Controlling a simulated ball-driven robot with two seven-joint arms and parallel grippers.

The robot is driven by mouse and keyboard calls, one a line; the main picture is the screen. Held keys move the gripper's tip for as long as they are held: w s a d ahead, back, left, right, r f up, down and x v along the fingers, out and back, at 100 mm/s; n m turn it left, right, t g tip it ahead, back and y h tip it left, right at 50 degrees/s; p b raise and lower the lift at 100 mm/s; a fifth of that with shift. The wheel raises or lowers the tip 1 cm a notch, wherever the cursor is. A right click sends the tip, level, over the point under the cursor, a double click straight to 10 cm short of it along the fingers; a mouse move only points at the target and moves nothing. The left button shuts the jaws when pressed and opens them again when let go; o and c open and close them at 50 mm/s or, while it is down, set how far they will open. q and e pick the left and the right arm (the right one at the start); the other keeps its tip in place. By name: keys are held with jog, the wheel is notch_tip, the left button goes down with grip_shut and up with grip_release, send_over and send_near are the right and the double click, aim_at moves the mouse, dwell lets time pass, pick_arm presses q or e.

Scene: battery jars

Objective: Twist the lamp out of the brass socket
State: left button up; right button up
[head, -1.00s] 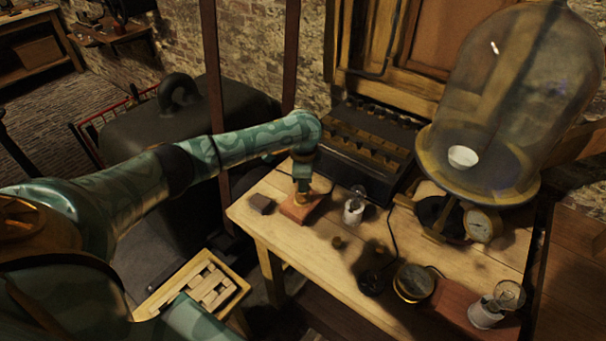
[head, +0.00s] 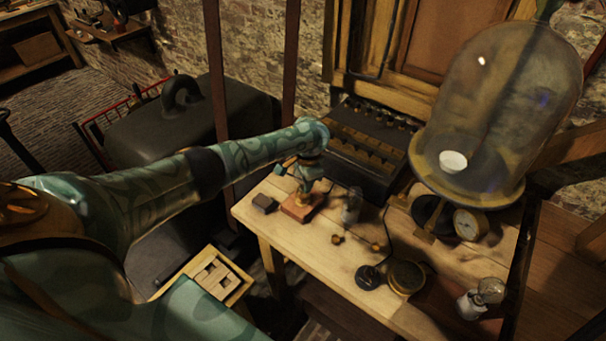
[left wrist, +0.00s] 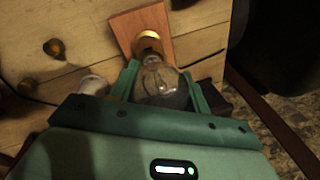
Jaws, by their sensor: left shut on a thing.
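The lamp (left wrist: 160,82) is a clear glass bulb. In the left wrist view it sits between the two fingers of my left gripper (left wrist: 165,88), which is shut on it. The brass socket (left wrist: 148,42) stands on a small reddish wooden block (left wrist: 127,28) on the bench. The lamp's neck end is at the socket's mouth; I cannot tell whether they still touch. In the head view my left gripper (head: 303,184) is right above the block (head: 300,210) and mostly hides the lamp. My right gripper is not in view.
A small dark block (head: 264,203) lies left of the socket's block, a glass jar (head: 351,208) to its right. Behind stands a dark battery box (head: 365,150). Small brass parts lie in front.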

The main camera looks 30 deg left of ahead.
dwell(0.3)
pick_arm(q)
jog(key=shift+r+n+p, duration=0.15)
jog(key=shift+n+p, duration=0.5)
jog(key=shift+n, duration=0.55)
jog(key=shift+n+g, duration=0.4)
jog(key=shift+n, duration=0.2)
jog(key=shift+s+a+n, duration=0.1)
jog(key=shift+n, duration=0.9)
jog(key=shift+p, duration=0.35)
jog(key=shift+r+p, duration=1.05)
jog(key=shift+r, duration=0.05)
